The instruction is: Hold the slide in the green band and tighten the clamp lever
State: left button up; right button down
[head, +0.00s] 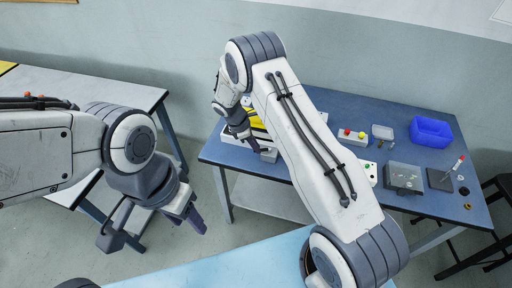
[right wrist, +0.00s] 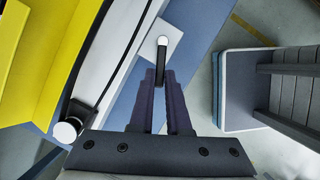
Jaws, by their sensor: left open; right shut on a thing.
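My right gripper (right wrist: 164,82) is shut on a black lever (right wrist: 158,64) with a white ball end, in the right wrist view. The lever stands over a pale plate (right wrist: 174,37) on the fixture. I cannot tell from these frames whether it is the clamp lever or a handle of the slide. A second white knob (right wrist: 65,131) shows at the left. In the head view my right gripper (head: 250,143) is at the left end of the blue table, by the yellow fixture (head: 257,120). My left gripper (head: 153,230) is open and empty, over the floor gap. The green band is not visible.
A white table (head: 75,90) stands at the left. A light-blue surface (head: 220,268) lies in front.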

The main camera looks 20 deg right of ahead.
jog(key=shift+w, duration=0.1)
dwell(0.4)
jog(key=c, duration=0.9)
grip_release()
jog(key=shift+b+v, duration=0.9)
jog(key=shift+v, duration=4.4)
jog(key=shift+w, duration=0.1)
